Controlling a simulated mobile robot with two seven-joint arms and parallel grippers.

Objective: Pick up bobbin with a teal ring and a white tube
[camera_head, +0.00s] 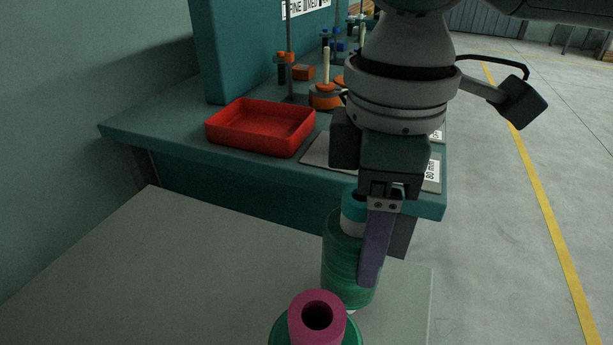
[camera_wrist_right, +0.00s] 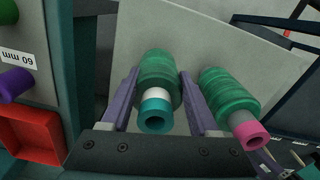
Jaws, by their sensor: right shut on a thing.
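The bobbin with a teal ring and a white tube (camera_head: 342,262) is wound with green thread and stands upright. It also shows in the right wrist view (camera_wrist_right: 157,100), with its teal end toward the camera. My right gripper (camera_head: 378,270) has its purple fingers on both sides of this bobbin and is shut on it. The gripper hides part of the bobbin in the head view. I cannot tell whether the bobbin's base touches the pale surface. My left gripper is not in view.
A red tray (camera_head: 260,128) sits on the teal bench (camera_head: 170,145) behind. Several spools and posts stand at the bench's back. The pale surface (camera_head: 190,265) is clear at left.

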